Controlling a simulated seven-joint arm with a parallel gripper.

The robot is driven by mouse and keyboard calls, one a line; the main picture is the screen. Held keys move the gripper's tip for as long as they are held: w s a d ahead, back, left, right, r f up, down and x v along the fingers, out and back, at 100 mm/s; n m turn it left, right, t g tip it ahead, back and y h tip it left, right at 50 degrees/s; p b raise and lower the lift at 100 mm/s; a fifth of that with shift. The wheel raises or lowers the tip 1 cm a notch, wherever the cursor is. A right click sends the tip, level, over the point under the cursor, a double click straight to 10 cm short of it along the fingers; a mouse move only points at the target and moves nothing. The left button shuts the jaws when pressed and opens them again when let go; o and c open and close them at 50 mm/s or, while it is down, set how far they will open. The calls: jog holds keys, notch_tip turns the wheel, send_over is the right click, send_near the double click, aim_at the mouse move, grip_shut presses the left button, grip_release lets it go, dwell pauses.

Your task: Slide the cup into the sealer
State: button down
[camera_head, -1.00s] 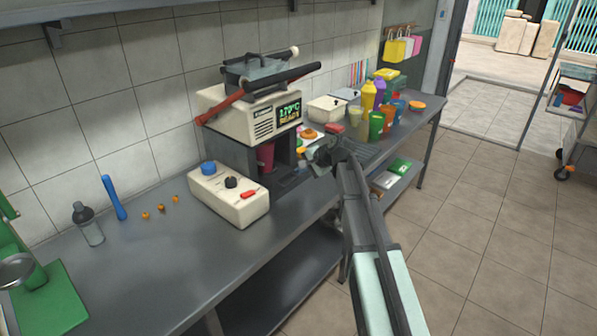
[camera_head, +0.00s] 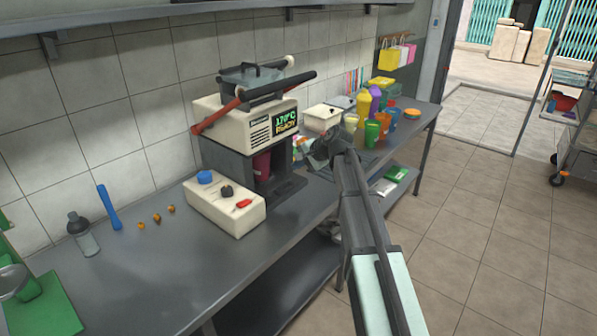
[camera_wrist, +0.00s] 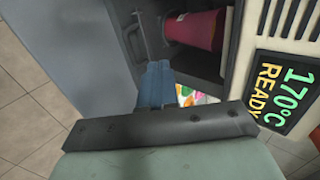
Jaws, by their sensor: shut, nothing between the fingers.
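The cream sealer (camera_head: 235,120) stands on the metal counter, its display reading 170°C READY; the display also shows in the wrist view (camera_wrist: 284,95). The dark red cup (camera_head: 262,165) is upright in the sealer's dark front opening, partly hidden by the frame. In the wrist view the cup (camera_wrist: 195,30) appears sideways, above the fingers and to their right. My gripper (camera_head: 318,155) is to the right of the opening. In the wrist view its blue-grey fingers (camera_wrist: 155,76) are together and empty, apart from the cup.
A cream control box (camera_head: 225,205) with blue, black and red controls stands in front of the sealer. Several coloured cups and bottles (camera_head: 374,115) stand on the right of the counter. A blue stick (camera_head: 109,207) and a grey bottle (camera_head: 83,234) are at the left.

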jog(key=s+d+r, duration=0.4)
jog(key=s+d, duration=0.7)
jog(key=shift+s+d+r, duration=0.15)
jog(key=shift+s+r, duration=0.05)
jog(key=shift+r, duration=0.1)
dwell(0.8)
